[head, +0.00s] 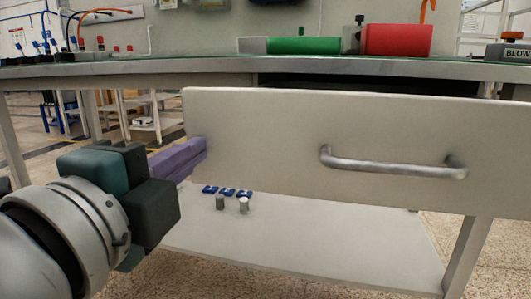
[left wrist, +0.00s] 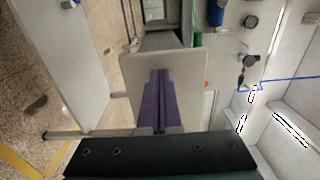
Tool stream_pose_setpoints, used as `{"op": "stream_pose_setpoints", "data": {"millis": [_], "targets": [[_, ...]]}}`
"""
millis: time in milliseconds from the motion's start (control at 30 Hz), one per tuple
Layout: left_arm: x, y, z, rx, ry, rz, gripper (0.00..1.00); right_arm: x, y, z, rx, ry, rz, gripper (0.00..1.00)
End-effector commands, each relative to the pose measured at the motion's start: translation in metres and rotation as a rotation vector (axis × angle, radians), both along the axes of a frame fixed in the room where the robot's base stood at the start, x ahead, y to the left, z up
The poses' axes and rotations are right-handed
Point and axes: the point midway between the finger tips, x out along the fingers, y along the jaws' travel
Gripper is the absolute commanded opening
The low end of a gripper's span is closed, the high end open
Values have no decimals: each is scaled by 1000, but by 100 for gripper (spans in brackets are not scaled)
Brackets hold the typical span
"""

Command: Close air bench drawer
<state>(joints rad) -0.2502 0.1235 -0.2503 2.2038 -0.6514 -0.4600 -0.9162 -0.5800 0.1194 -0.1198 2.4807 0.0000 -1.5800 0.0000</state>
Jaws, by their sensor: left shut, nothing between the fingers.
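The air bench drawer's pale grey front (head: 265,140) hangs under the bench top (head: 200,68) in the head view. Its silver bar handle (head: 395,165) is right of the middle. The drawer stands out from the bench, with a dark gap showing above its front. My left gripper (head: 203,147) is shut and empty, its purple fingers at the left end of the drawer front, left of the handle. In the left wrist view the fingers (left wrist: 159,74) point at the drawer's flat panel (left wrist: 135,85). I cannot tell whether the tips touch it. My right gripper is out of view.
A lower shelf (head: 320,245) below the drawer holds small blue items (head: 227,192) and two metal cylinders. A bench leg (head: 465,255) stands at right.

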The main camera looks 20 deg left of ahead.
Motion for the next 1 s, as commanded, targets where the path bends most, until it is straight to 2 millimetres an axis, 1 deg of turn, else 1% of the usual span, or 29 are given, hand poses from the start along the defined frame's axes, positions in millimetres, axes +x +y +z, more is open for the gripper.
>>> {"op": "stream_pose_setpoints", "data": {"millis": [133, 467, 633, 767, 867, 1000], "targets": [[5, 0, 0, -1, 1, 0, 0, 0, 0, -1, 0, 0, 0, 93], [6, 0, 0, -1, 1, 0, 0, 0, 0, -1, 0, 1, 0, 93], [13, 0, 1, 0, -1, 0, 0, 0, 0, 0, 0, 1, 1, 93], [29, 0, 2, 0, -2, 0, 0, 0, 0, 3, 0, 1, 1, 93], [49, 0, 3, 0, -3, 0, 0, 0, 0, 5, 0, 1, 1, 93], [84, 0, 2, -2, -3, 1, 0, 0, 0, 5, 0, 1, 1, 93]]}}
